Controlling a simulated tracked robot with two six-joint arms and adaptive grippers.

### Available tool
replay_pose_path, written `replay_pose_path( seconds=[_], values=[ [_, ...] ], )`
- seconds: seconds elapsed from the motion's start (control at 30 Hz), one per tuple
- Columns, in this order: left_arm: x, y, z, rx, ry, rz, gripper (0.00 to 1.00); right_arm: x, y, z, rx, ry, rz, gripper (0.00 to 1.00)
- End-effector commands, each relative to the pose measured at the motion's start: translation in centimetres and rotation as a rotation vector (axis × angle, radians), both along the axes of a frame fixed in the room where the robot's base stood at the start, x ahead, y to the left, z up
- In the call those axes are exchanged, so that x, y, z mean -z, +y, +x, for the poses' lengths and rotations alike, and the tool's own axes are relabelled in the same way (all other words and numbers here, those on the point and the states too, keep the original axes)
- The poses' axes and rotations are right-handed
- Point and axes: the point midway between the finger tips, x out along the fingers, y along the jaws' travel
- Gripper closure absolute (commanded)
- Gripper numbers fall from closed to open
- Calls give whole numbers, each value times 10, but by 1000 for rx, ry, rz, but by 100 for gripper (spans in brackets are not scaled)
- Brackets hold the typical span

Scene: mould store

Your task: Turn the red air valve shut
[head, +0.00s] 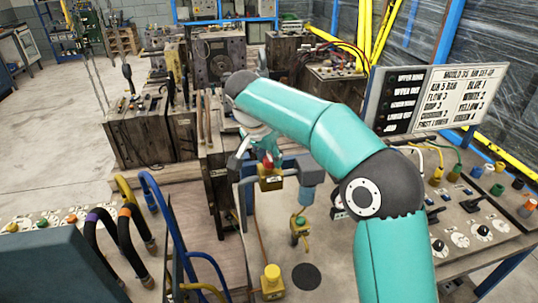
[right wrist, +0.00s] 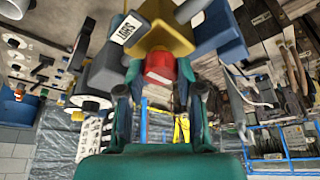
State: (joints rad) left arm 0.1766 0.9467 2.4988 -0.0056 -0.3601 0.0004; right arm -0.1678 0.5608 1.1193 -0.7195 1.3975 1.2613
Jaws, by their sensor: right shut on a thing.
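The red air valve (head: 268,168) is a small red knob on a yellow block (head: 271,183), fixed to pipework at the middle of the head view. In the right wrist view the red valve (right wrist: 160,68) sits under the yellow body (right wrist: 158,35), between my gripper's two fingers. My right gripper (head: 266,158) reaches it from above and is closed on the knob. It also shows in the right wrist view (right wrist: 161,88). The fingers and arm partly hide the knob in the head view. My left gripper is not in view.
A sign board (head: 432,98) stands at the right, above a console (head: 470,215) with knobs and hoses. Several wooden-sided mould blocks (head: 150,125) stand behind. A yellow-topped post (head: 272,280) and a green-and-yellow fitting (head: 300,230) stand nearer. Blue and dark hoses rise at the lower left.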

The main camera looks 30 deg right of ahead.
Motion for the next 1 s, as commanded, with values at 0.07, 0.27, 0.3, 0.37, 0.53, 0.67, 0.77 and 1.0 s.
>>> replay_pose_path(
  seconds=[0.07, 0.27, 0.3, 0.37, 0.53, 0.67, 0.77, 1.0],
  values=[
    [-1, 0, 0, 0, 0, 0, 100, -2, 1, 1, 13, -7, 1, 99],
    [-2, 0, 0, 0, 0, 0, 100, -2, 1, 2, 29, -8, 1, 99],
    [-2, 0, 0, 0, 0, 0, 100, -2, 1, 1, 29, -8, 1, 99],
    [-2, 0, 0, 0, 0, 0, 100, -2, 1, 1, 29, -8, 1, 99],
    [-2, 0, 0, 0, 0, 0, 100, -2, 1, 1, 28, -7, 2, 99],
    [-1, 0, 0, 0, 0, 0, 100, -1, 1, 1, 29, -7, 2, 44],
    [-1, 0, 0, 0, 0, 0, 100, -1, 0, 1, 28, -5, 2, 40],
    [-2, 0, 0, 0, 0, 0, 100, -1, 0, 0, 28, -3, 1, 40]
  ],
)
